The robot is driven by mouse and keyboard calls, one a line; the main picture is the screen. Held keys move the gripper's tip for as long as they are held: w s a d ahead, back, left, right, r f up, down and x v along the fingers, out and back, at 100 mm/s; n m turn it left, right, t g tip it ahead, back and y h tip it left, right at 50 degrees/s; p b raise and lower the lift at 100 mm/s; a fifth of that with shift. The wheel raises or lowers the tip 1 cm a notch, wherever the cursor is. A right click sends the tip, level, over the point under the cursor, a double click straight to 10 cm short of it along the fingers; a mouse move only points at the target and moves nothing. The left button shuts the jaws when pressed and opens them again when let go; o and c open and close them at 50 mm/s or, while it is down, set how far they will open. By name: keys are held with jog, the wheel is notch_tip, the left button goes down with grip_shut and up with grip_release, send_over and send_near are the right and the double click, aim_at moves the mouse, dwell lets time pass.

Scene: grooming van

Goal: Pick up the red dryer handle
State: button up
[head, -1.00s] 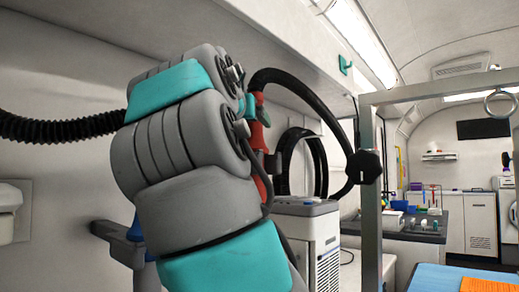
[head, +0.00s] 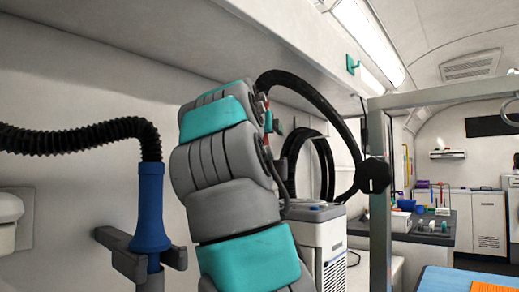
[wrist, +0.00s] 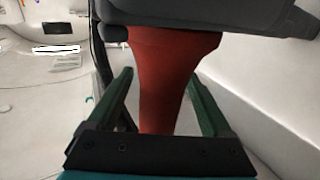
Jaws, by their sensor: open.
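The red dryer handle (wrist: 175,70) fills the middle of the wrist view, wide at the top under a dark grey part (wrist: 220,18) and narrower below. My gripper (wrist: 160,82) is open, with one green finger on each side of the handle. I cannot tell whether either finger touches it. In the head view my arm covers most of the handle; only small red bits (head: 267,103) show at the arm's right edge, under the start of a black hose (head: 325,95).
A blue handle (head: 151,205) on a black corrugated hose (head: 80,137) sits in a grey holder (head: 125,252) at left. A white-grey machine (head: 318,225), a metal frame post (head: 379,240) and a black knob (head: 373,176) stand at right. A shelf overhangs above.

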grip_shut()
dwell(0.6)
